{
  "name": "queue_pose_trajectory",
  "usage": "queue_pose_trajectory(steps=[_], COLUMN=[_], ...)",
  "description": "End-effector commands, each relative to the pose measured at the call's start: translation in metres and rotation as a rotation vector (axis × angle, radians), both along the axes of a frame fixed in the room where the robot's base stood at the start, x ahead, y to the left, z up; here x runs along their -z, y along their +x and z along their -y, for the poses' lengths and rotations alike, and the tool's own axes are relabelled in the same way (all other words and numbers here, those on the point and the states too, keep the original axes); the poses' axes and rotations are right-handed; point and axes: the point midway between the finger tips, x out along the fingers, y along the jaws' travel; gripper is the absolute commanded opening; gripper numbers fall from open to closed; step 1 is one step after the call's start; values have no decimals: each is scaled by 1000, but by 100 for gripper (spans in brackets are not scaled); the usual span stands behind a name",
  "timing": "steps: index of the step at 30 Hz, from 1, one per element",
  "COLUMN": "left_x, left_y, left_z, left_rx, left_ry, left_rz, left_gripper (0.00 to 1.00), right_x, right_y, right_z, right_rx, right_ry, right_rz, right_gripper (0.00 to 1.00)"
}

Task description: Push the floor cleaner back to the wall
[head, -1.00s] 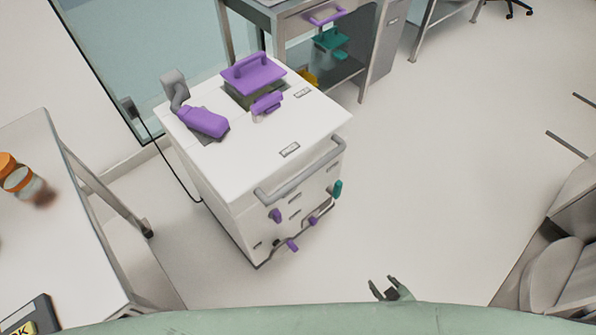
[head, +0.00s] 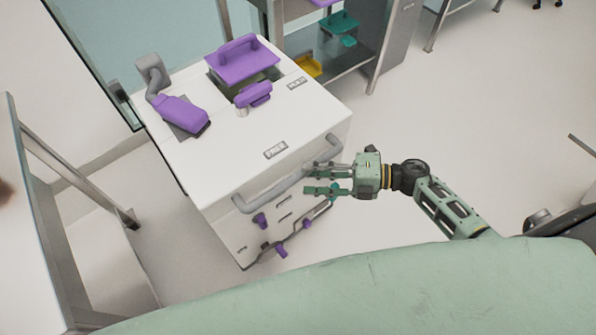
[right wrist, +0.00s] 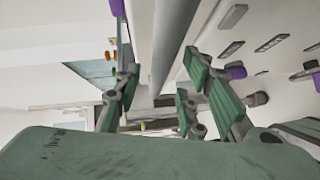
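The floor cleaner, a white boxy machine (head: 240,150), stands left of centre in the head view, with purple parts on top. Its grey push handle (head: 270,192) runs along the near edge and shows as a grey bar in the right wrist view (right wrist: 170,45). My right gripper (head: 310,180) is at the handle's right end, fingers pointing left. It is open, and in the right wrist view (right wrist: 158,85) the bar lies between its spread fingers. I cannot tell whether they touch it. The wall (head: 85,110) is behind and left of the cleaner. My left gripper is out of view.
A white table with metal legs (head: 75,180) stands close on the left. A metal bench with shelves (head: 380,60), holding teal and yellow items, is behind the cleaner to the right. The floor (head: 480,130) on the right is clear.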

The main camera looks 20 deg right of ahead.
Motion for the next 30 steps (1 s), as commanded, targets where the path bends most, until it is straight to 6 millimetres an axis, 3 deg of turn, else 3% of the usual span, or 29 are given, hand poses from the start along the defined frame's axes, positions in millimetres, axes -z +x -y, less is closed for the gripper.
queue_pose_trajectory(steps=[7,18,30], left_x=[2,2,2], left_y=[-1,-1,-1], left_z=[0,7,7], left_rx=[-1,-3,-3], left_ry=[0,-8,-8], left_rz=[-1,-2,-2], left_gripper=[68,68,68], right_x=[4,6,6], right_y=[14,17,17], right_z=[-30,-36,-36], right_rx=[1,3,3], right_ry=[2,0,2], right_rz=[0,-2,-2], right_gripper=[37,37,2])
